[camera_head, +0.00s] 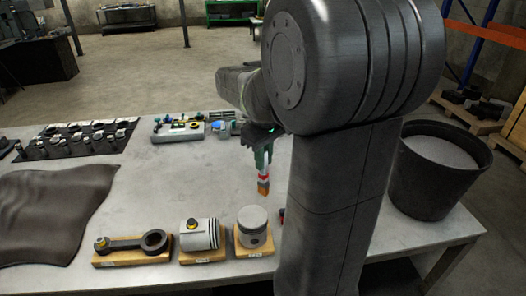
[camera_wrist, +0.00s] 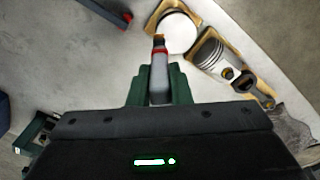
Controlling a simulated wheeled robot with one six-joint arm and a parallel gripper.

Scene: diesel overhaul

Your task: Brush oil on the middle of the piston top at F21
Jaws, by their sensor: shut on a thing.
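My gripper (camera_head: 262,150) is shut on a brush (camera_head: 264,180) and holds it tip-down above the table. In the wrist view, the green fingers (camera_wrist: 160,92) clamp its grey handle, with a red collar and brown bristles (camera_wrist: 159,40) beyond. A piston (camera_head: 252,218) stands upright on a wooden block, its pale round top (camera_wrist: 176,32) facing up. In the head view the brush is above and slightly right of this piston; in the wrist view the bristles overlap the left edge of its top. The height gap is unclear. The block labels are too small to read.
A second piston (camera_head: 200,234) lies on its side on a block, left of the upright one. A connecting rod (camera_head: 130,246) is farther left, beside a dark cloth (camera_head: 50,210). A black bucket (camera_head: 438,170) stands at the right. The table centre is clear.

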